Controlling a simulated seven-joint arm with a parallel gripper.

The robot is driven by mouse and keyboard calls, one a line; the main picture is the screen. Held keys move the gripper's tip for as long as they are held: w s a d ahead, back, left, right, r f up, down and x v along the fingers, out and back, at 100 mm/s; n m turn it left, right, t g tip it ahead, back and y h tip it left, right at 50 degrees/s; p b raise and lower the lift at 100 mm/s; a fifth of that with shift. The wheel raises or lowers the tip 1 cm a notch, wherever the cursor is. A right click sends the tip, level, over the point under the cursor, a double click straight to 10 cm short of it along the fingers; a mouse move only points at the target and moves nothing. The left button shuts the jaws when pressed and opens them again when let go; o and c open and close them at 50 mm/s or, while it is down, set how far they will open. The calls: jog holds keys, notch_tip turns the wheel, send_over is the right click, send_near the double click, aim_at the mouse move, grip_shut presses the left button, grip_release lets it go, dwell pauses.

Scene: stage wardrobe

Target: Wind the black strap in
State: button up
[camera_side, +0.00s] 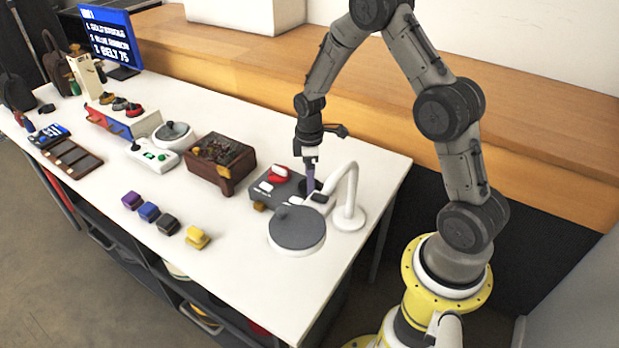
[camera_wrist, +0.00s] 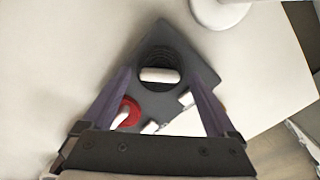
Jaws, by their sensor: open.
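My gripper (camera_side: 311,183) points down, with its purple fingers over the right end of a grey box (camera_side: 262,192). In the wrist view my gripper (camera_wrist: 157,68) is open and empty. The grey box (camera_wrist: 205,78) lies below it, with a dark round recess (camera_wrist: 158,60) and a white bar (camera_wrist: 159,75) across that recess between the fingertips. I cannot tell how far above the bar the fingertips are. A red round part (camera_wrist: 130,110) with a white lever is by the left finger; the red part (camera_side: 279,174) also shows in the side view. I cannot make out a black strap for certain.
Several small coloured blocks lie along the front. A screen (camera_side: 108,38) stands at the far left.

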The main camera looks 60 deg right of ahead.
jog(key=shift+f, duration=0.2)
jog(key=c, duration=1.4)
jog(key=shift+o, duration=0.2)
